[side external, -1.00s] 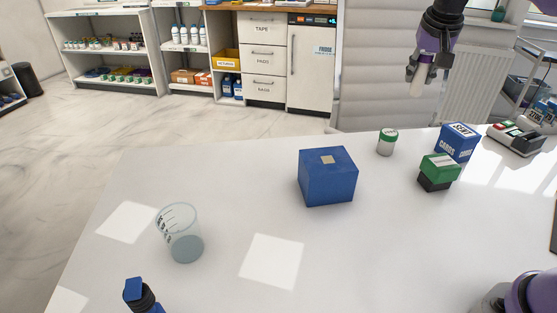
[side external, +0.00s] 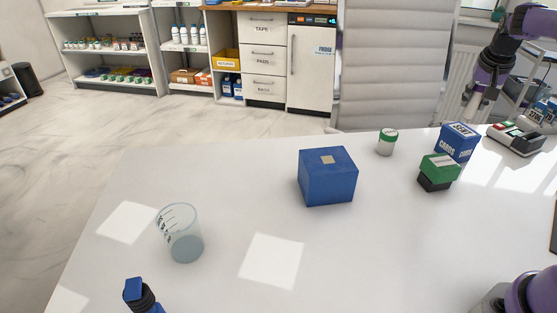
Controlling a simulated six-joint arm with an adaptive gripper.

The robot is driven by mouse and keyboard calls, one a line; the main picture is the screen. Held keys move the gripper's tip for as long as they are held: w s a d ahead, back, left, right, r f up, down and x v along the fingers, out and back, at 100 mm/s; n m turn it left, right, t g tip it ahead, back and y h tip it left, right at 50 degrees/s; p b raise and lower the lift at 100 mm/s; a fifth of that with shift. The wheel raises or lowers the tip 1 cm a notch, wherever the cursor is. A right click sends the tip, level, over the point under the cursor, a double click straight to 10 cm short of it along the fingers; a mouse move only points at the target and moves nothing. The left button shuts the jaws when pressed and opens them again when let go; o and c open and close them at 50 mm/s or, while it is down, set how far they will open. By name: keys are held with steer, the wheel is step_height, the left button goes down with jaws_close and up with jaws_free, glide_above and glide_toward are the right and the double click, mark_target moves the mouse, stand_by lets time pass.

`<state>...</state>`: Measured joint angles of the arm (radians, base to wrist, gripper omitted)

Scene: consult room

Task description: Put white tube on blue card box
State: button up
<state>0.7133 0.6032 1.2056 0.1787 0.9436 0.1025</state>
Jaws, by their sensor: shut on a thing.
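The blue card box (side external: 459,148) with white lettering stands at the right of the table in the side external view. My gripper (side external: 472,101) is shut on the white tube (side external: 468,113), just above and behind the box's top in the picture. The tube shows small and pale between the fingers, roughly upright. Its lower end is close to the box's top edge; I cannot tell whether they touch.
A green-and-black box (side external: 438,172) stands right in front of the card box. A clear beaker (side external: 181,235) and a blue-capped bottle (side external: 139,296) stand at left.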

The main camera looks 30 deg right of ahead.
mark_target(475, 103)
steer(key=shift+f, duration=1.45)
steer(key=o, duration=0.9)
steer(key=shift+f, duration=0.15)
steer(key=shift+c, duration=0.2)
